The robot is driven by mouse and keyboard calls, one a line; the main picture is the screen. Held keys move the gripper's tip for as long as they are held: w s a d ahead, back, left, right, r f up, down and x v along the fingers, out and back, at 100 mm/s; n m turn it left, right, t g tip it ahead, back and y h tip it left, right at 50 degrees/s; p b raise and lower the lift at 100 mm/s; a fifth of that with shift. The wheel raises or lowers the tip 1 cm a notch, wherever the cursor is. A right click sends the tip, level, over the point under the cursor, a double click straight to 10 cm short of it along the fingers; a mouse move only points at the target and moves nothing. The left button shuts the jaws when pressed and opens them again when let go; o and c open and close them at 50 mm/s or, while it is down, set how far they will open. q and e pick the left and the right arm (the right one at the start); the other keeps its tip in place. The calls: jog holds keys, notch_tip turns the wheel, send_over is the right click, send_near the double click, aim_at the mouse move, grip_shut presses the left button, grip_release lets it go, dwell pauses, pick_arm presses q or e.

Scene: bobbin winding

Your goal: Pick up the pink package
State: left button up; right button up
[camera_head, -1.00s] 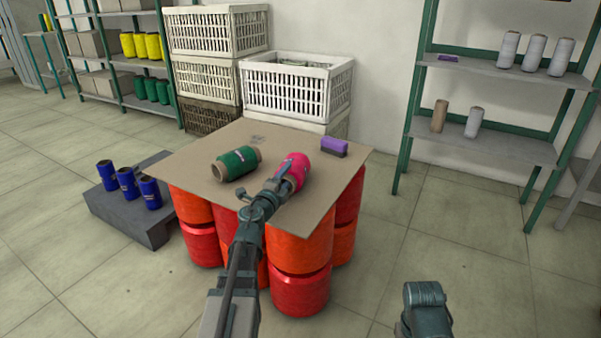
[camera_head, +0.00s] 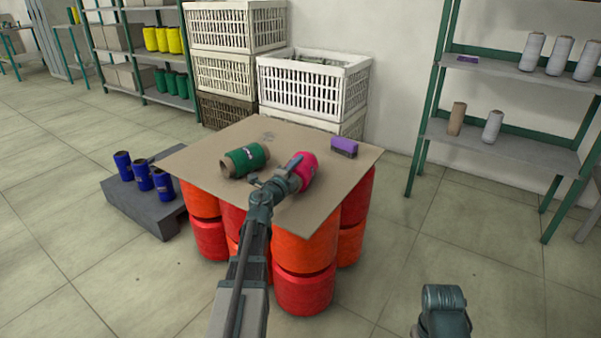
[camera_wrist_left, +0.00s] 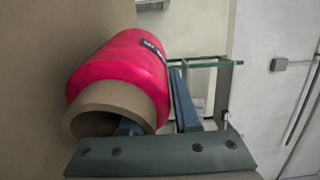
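The pink package (camera_head: 308,172) is a bright pink wound spool with a cardboard core, at the front right part of the brown board (camera_head: 215,148). It fills the upper left of the left wrist view (camera_wrist_left: 125,65), its open core end toward the camera. My left gripper (camera_head: 291,176) is at its near end. In the left wrist view one finger is at the core opening and the other lies along the outside, so the fingers (camera_wrist_left: 157,115) appear closed on the spool's wall. I cannot tell whether it is clear of the board. My right gripper is not seen; only part of that arm shows.
A green spool (camera_head: 252,157) lies left of the pink one, and a purple brush-like block (camera_head: 344,147) behind it. Orange-red drums (camera_head: 305,290) support the board. Blue spools (camera_head: 142,177) stand on a grey step; crates (camera_head: 315,85) and shelves stand behind.

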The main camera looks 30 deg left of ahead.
pick_arm(q)
grip_shut()
dwell(1.1)
